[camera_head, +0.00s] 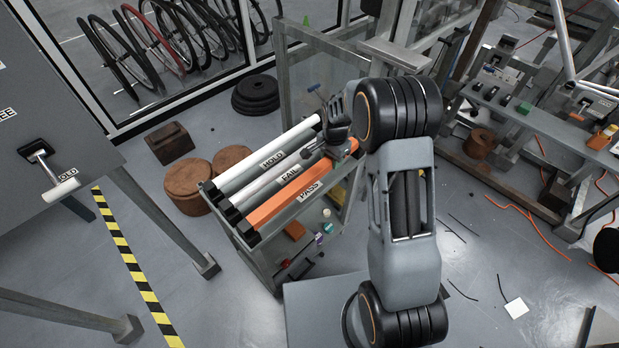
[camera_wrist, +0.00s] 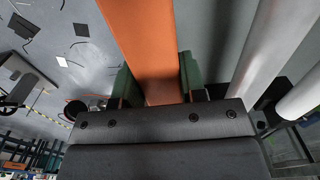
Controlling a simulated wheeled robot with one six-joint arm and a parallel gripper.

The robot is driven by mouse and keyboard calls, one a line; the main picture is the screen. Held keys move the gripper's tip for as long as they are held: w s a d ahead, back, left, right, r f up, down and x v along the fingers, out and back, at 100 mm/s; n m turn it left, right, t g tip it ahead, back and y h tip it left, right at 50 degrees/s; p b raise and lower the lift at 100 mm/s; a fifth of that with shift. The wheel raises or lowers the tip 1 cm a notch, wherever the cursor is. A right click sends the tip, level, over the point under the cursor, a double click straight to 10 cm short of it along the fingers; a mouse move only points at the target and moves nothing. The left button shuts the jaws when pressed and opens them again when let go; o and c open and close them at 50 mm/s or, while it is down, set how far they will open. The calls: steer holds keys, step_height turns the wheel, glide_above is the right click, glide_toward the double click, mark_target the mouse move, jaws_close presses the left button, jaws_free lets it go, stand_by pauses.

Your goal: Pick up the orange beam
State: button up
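The orange beam (camera_head: 287,198) lies lengthwise on the top of a grey rack, in the slot labelled PASS, to the right of two pale beams. My gripper (camera_head: 341,149) is at its far end, low over the rack. In the wrist view the orange beam (camera_wrist: 145,40) runs between the two green fingers of my gripper (camera_wrist: 158,80). The fingers lie along both sides of the beam with no clear gap visible. The beam appears to rest on the rack; its far end is partly hidden by my gripper.
A white beam (camera_head: 268,157) at HOLD and another pale beam (camera_head: 264,186) at FAIL lie close beside it. The rack (camera_head: 318,205) has small items on its lower shelf. Brown round blocks (camera_head: 187,181) stand left of it. A glass partition (camera_head: 310,70) stands behind.

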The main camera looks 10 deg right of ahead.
jaws_close()
steer(key=shift+w+r, duration=0.1)
steer(key=shift+r, duration=0.15)
stand_by(0.3)
steer(key=shift+r, duration=0.55)
steer(key=s+a+r, duration=0.1)
steer(key=r, duration=0.1)
steer(key=s+a+r, duration=0.1)
steer(key=r, duration=0.2)
steer(key=s+a+r+p, duration=0.1)
steer(key=a+r, duration=0.1)
steer(key=r, duration=0.1)
steer(key=shift+a, duration=0.1)
steer(key=s+a+r, duration=0.3)
steer(key=s+a, duration=0.2)
steer(key=a, duration=0.2)
steer(key=shift+s+a+r, duration=0.15)
steer(key=shift+r, duration=0.15)
